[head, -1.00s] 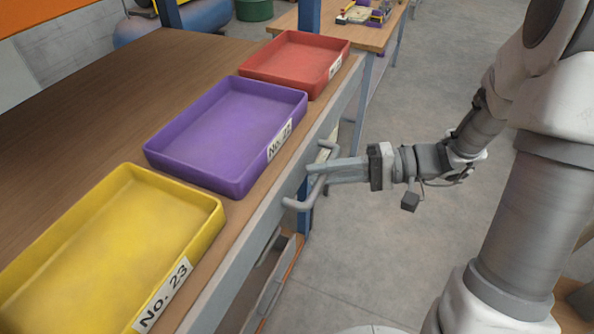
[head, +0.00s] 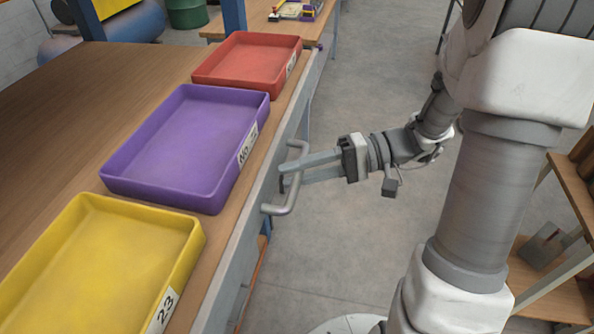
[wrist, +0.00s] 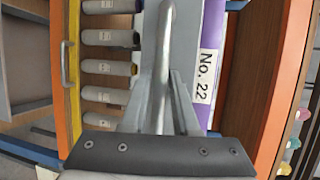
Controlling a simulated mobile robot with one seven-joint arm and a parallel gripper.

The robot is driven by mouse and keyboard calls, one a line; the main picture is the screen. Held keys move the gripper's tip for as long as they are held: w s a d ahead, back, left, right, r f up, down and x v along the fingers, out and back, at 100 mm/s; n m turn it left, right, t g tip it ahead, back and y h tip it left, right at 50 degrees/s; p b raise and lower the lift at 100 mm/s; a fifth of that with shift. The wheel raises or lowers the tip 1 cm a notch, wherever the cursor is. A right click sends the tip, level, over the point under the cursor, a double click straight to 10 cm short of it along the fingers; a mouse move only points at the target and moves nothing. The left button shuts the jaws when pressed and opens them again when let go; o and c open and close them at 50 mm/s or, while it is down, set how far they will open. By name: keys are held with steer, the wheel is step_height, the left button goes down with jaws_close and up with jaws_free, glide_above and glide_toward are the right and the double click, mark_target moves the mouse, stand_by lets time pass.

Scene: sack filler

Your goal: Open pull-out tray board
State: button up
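A grey bar handle (head: 296,150) stands out from the front edge of the workbench (head: 237,245), beside the purple tray. My gripper (head: 287,172) reaches it from the right, with its two fingers spaced apart around the bar. In the wrist view the handle (wrist: 166,40) runs lengthwise between the fingers (wrist: 163,90). The fingers look open, with narrow gaps beside the bar; firm contact is not visible. The board behind the handle looks in line with the bench front.
Yellow (head: 95,265), purple (head: 150,187) and red (head: 245,80) trays stand along the bench edge. A wooden shelf (head: 555,225) is at the right, near my arm. Grey floor (head: 350,250) lies clear between bench and arm.

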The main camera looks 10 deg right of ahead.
steer(key=shift+o, duration=1.3)
steer(key=d+r, duration=0.3)
steer(key=d, duration=1.4)
steer(key=shift+r+b, duration=0.15)
steer(key=shift+b, duration=0.15)
steer(key=shift+w, duration=0.1)
